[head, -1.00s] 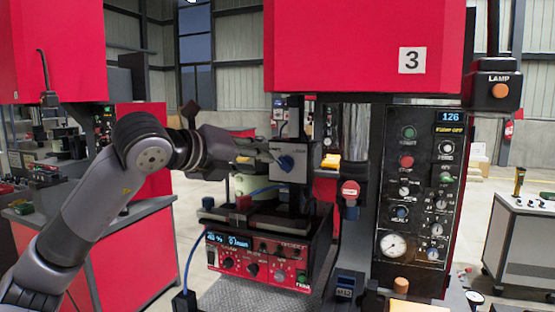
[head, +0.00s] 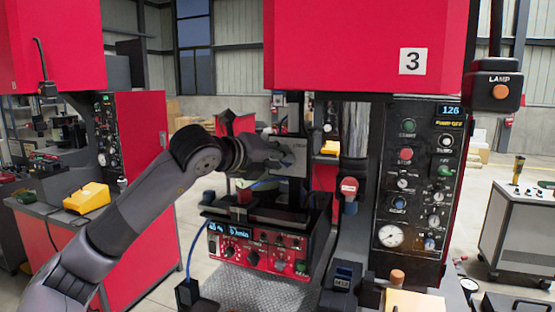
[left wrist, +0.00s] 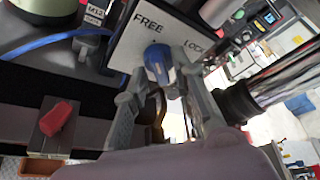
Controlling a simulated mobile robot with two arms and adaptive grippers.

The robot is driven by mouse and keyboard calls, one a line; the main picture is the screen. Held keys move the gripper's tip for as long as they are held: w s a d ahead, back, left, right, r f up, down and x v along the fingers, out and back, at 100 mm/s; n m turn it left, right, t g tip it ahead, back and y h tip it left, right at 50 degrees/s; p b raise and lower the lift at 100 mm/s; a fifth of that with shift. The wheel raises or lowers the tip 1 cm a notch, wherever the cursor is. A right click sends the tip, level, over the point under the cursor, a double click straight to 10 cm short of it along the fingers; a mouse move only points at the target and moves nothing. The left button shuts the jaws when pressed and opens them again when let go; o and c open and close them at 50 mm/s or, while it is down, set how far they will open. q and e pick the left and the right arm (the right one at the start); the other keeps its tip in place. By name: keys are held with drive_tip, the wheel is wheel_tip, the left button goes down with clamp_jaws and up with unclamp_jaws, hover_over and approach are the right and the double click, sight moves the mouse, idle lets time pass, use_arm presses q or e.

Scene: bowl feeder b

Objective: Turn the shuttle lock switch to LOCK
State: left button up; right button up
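The shuttle lock switch is a blue knob (left wrist: 158,62) on a pale plate marked FREE and LOCK, seen in the left wrist view (left wrist: 172,25). The knob sits below and between the two words; which one it points to is unclear. My left gripper (left wrist: 160,90) has its fingers apart, with the knob just beyond and between the tips. The right-hand finger looks very close to the knob; I cannot tell whether it touches. In the head view my left gripper (head: 272,152) is in front of the plate (head: 295,160) and hides the knob. My right gripper is not in view.
A red control box (head: 262,245) stands below the plate. A red-capped post (head: 349,187) and the black control panel (head: 410,180) are to its right. A blue cable (left wrist: 40,45) and a red block (left wrist: 56,118) lie near my left gripper.

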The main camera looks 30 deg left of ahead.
use_arm(q)
clamp_jaws()
drive_tip(key=shift+r, duration=0.1)
idle(0.4)
drive_tip(key=m+y, duration=0.2)
drive_tip(key=m, duration=0.2)
drive_tip(key=d+m+g+y+b, duration=0.1)
drive_tip(key=m+y, duration=0.2)
drive_tip(key=m, duration=0.1)
drive_tip(key=m+g+y+b, duration=0.1)
drive_tip(key=m+y, duration=0.2)
drive_tip(key=m, duration=0.1)
drive_tip(key=shift+w+d, duration=0.1)
drive_tip(key=shift+d, duration=0.05)
idle(0.6)
idle(0.3)
drive_tip(key=shift+o, duration=1.3)
unclamp_jaws()
